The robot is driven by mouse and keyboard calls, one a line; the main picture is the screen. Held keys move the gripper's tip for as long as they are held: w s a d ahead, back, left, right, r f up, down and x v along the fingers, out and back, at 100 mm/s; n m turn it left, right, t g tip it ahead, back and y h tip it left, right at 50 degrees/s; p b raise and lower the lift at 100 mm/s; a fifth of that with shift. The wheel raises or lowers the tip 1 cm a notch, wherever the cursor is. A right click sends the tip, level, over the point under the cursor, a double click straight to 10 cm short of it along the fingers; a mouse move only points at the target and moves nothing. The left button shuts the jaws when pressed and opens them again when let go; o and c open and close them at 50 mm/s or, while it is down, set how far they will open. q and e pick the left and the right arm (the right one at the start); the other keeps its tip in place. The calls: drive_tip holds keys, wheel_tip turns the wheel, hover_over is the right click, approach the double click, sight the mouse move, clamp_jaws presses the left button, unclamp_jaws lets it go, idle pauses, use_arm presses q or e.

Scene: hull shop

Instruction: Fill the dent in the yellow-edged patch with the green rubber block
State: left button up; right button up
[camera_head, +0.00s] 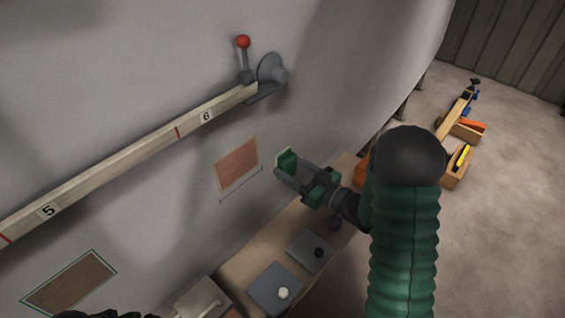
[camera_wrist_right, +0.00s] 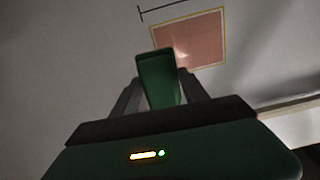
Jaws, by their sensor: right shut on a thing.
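My right gripper (camera_head: 283,172) is shut on the green rubber block (camera_head: 287,160). It holds the block close to the grey hull wall, just right of the yellow-edged patch (camera_head: 237,164), which is reddish inside. In the right wrist view the block (camera_wrist_right: 158,78) stands between the fingers of the gripper (camera_wrist_right: 160,92) and covers the patch's near left corner. The reddish patch (camera_wrist_right: 192,42) lies beyond it, with a bright spot near its middle left. I cannot tell whether the block touches the wall. My left gripper is not clearly in view; only a dark part shows at the bottom edge.
A long rail (camera_head: 130,162) with numbers crosses the wall above the patch, ending at a red-knobbed lever (camera_head: 243,42). A green-edged brown patch (camera_head: 70,283) is at lower left. A bench (camera_head: 240,265) below holds grey plates with knobs (camera_head: 275,288). Wooden boxes (camera_head: 455,170) stand on the floor at right.

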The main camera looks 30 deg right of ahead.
drive_tip(key=shift+s+d, duration=0.2)
drive_tip(key=shift+s, duration=0.4)
drive_tip(key=shift+v, duration=2.05)
